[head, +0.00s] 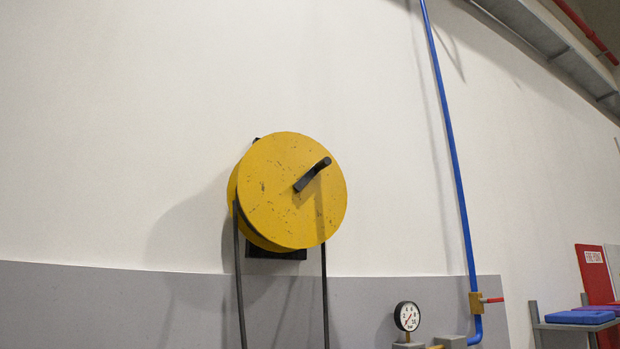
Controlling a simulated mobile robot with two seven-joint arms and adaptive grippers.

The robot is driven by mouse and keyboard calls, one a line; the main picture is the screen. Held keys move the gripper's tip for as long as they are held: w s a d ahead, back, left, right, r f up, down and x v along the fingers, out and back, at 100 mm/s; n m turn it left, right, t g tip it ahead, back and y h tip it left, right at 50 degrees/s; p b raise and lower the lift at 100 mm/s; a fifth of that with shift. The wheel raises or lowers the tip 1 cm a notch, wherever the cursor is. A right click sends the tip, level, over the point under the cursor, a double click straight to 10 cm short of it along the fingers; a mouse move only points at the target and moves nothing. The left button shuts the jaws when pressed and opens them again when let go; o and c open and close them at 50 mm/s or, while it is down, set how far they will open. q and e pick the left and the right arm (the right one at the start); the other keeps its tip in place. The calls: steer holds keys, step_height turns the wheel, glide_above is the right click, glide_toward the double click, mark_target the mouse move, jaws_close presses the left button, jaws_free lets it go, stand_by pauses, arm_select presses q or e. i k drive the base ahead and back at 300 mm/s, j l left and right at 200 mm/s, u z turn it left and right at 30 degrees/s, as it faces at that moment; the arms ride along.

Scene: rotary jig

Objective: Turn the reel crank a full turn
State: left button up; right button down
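A yellow reel (275,205) is mounted on the wall left of the middle in the head view. Its round front face is scuffed. A black crank (312,174) sits on that face, slanting up and to the right from near the middle. Black hose (240,285) hangs down from the reel on both sides. Neither of my grippers shows in the head view, and nothing is seen touching the crank.
A blue pipe (452,150) runs down the wall on the right to a valve with a red handle (491,300). A round gauge (407,316) is at the bottom. A shelf with blue items (580,317) and a red panel (593,270) are at far right. Space around the reel looks clear.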

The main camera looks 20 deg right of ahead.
mark_target(310, 173)
steer(key=i+l+u, duration=0.2)
steer(key=l, duration=1.05)
steer(key=l+u, duration=0.2)
steer(key=l, duration=1.05)
